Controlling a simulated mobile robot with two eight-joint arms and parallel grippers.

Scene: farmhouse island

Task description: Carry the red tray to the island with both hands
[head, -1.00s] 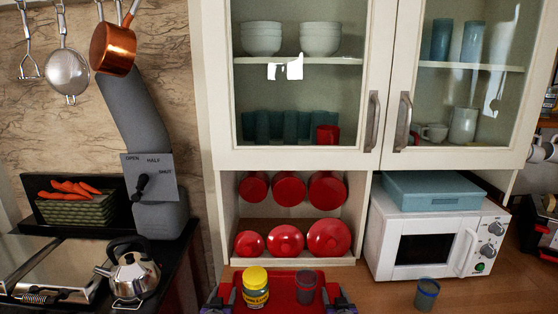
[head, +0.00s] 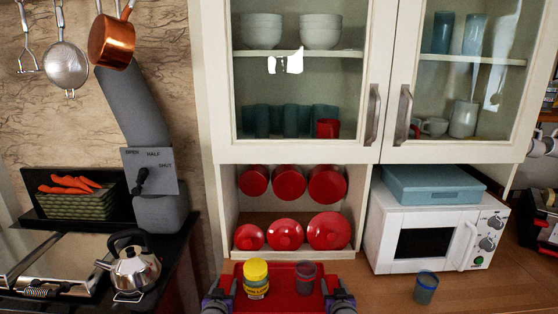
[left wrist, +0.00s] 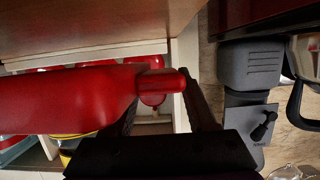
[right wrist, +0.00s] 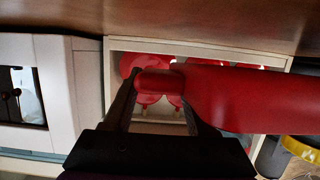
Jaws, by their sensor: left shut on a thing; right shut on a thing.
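The red tray (head: 282,297) is at the bottom middle of the head view, in front of the wooden counter. It carries a yellow-lidded jar (head: 256,280) on its left and a grey cup (head: 305,279) on its right, both upright. My left gripper (head: 218,298) is shut on the tray's left end, and my right gripper (head: 342,298) on its right end. The wrist views show the fingers around the red end handles. The tray looks roughly level. I cannot tell whether it touches the counter. No island is recognisable.
A white microwave (head: 432,236) with a blue box (head: 433,185) on top stands at the right. A blue cup (head: 426,288) is on the counter (head: 385,291) right of the tray. A kettle (head: 133,270) stands left.

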